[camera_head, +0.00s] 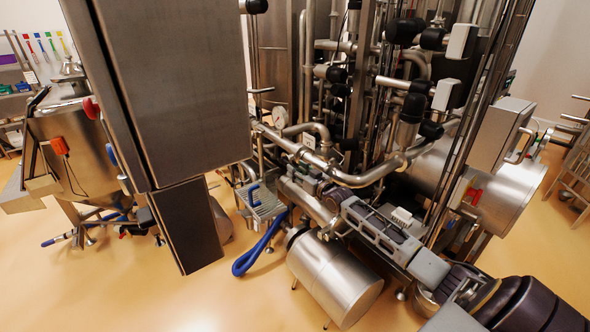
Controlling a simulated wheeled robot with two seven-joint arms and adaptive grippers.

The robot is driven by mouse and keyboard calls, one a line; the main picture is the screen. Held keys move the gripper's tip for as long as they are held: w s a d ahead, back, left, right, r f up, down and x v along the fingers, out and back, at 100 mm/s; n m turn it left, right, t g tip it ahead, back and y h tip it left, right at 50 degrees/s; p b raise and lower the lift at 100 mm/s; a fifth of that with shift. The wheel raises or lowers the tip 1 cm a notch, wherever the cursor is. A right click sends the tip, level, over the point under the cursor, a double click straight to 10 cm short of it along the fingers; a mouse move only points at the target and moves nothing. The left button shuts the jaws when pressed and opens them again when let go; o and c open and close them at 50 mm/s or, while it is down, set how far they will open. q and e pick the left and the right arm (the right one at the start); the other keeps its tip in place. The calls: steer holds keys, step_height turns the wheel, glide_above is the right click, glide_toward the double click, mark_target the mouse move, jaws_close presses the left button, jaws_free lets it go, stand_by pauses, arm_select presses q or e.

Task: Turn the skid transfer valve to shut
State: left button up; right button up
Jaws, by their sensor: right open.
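The skid (308,75) is a dense steel frame of pipes in the middle of the view. My right gripper (350,208) reaches in from the lower right, in front of the skid's lower pipes. It is open, and I see nothing held in it. I cannot tell whether its fingers touch the pipework. My left gripper is not in view.
A large grey steel box (175,85) blocks the left foreground. A steel cylinder (335,275) lies low in front of the skid, with a blue hose (262,248) beside it. A steel vessel (75,150) stands at the left. Yellow floor (150,290) is clear at the lower left.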

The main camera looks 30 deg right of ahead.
steer(key=shift+w, duration=0.9)
jaws_close()
